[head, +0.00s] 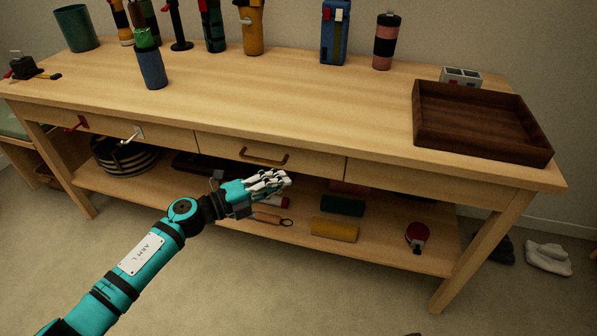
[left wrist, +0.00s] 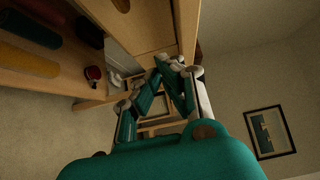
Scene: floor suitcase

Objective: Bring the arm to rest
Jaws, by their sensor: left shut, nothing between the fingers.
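My left arm (head: 142,255) reaches in from the lower left in the head view. Its gripper (head: 282,180) is shut and empty, in front of the table's drawer front and lower shelf. In the left wrist view the gripper's fingers (left wrist: 168,68) come together at their tips with nothing between them. The wooden table edge and shelf lie to their left in that view. My right gripper shows in neither view.
The wooden table (head: 330,115) holds several bottles along the back and a dark tray (head: 480,150) at the right. Its lower shelf holds a yellow roll (head: 334,230) and a red-topped item (head: 418,236).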

